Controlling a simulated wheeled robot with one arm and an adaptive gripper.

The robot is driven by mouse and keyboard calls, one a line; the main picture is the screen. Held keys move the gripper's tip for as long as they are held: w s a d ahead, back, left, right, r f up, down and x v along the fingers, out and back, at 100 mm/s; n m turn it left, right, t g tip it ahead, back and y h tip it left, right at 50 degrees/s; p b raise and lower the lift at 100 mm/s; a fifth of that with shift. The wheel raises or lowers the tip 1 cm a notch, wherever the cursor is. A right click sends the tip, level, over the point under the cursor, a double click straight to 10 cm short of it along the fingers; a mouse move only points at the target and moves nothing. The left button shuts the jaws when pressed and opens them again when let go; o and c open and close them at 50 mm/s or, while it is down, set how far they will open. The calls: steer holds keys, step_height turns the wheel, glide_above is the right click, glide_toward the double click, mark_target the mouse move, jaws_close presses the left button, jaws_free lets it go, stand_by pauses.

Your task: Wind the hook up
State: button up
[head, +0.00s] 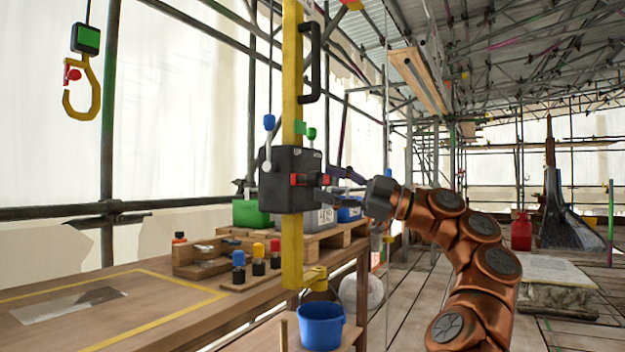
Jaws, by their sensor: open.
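A yellow hook (82,92) with a red latch hangs at the upper left under a green and black block (86,39). It hangs in the air, clear of the bench. My gripper (338,182) is open, close to the box's right side. Whether it touches the box or red part cannot be told.
A wooden bench (150,290) with yellow lines carries blue, yellow and red knobbed pegs (257,262). A blue bucket (321,325) stands in front. A black handle (311,62) is fixed high on the post. Scaffold tubes surround the place; plank floor shows at the right.

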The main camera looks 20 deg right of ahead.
steer(key=v, duration=0.6)
steer(key=shift+s+d, duration=0.2)
